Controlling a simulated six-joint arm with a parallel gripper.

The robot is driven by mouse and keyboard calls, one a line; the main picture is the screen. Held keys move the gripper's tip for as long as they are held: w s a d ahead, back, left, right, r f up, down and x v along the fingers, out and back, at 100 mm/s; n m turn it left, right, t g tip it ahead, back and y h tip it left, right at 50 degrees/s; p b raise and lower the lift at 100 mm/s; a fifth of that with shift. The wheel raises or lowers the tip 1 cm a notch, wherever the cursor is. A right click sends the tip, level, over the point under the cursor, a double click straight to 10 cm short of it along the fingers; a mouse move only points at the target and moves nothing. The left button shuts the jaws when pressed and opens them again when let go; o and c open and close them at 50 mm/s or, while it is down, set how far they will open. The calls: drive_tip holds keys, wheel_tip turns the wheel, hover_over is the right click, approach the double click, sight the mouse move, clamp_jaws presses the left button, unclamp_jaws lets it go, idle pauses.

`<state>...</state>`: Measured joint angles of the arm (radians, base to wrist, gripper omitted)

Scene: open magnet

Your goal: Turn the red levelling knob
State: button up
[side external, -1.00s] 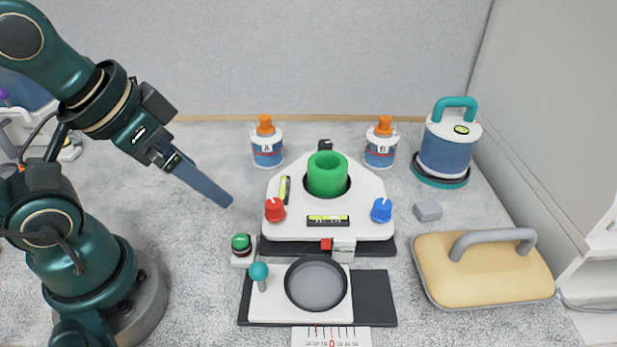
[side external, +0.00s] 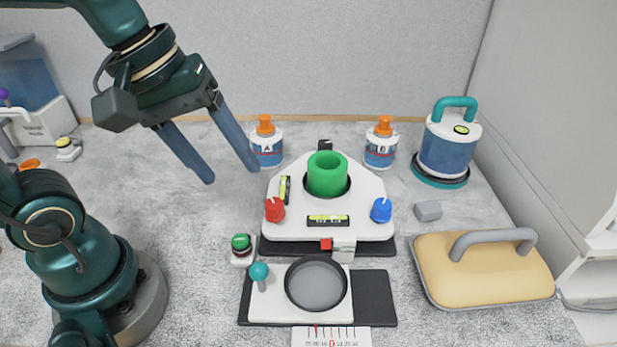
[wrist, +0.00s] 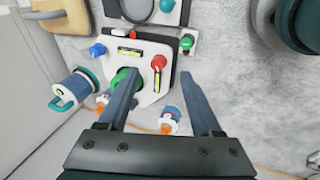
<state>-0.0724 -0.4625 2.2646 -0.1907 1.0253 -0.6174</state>
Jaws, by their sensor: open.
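The red levelling knob (side external: 275,209) sits on the front left corner of the white three-sided plate (side external: 290,228). It also shows in the wrist view (wrist: 158,62), with a pale pointer mark on top. A green cup (side external: 327,174) stands in the plate's middle, and a blue knob (side external: 381,209) is at the front right. Spirit levels (side external: 328,220) lie on the plate. My gripper (side external: 232,176) is open and empty, up and to the left of the red knob, apart from it. In the wrist view my gripper's fingers (wrist: 158,85) are spread wide, with the knob beyond them.
Bottles A (side external: 267,148) and B (side external: 380,148) stand behind the plate. A green button (side external: 241,246) and a teal-topped peg (side external: 259,272) stand in front, beside a round dish (side external: 316,286). A handled canister (side external: 446,142) and a yellow pad (side external: 485,268) are at the right.

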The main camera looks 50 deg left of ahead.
drive_tip(key=w+f+n+g+h, duration=0.2)
drive_tip(key=w+n, duration=0.3)
drive_tip(key=n, duration=0.1)
drive_tip(key=n+g+h, duration=0.1)
drive_tip(key=n+g, duration=0.1)
drive_tip(key=n, duration=0.1)
hover_over(274, 203)
drive_tip(key=a, duration=0.2)
wheel_tip(274, 203, down, 5)
drive_tip(key=shift+a+r, duration=0.1)
drive_tip(key=shift+x, duration=2.2)
drive_tip(key=shift+w, duration=0.1)
clamp_jaws()
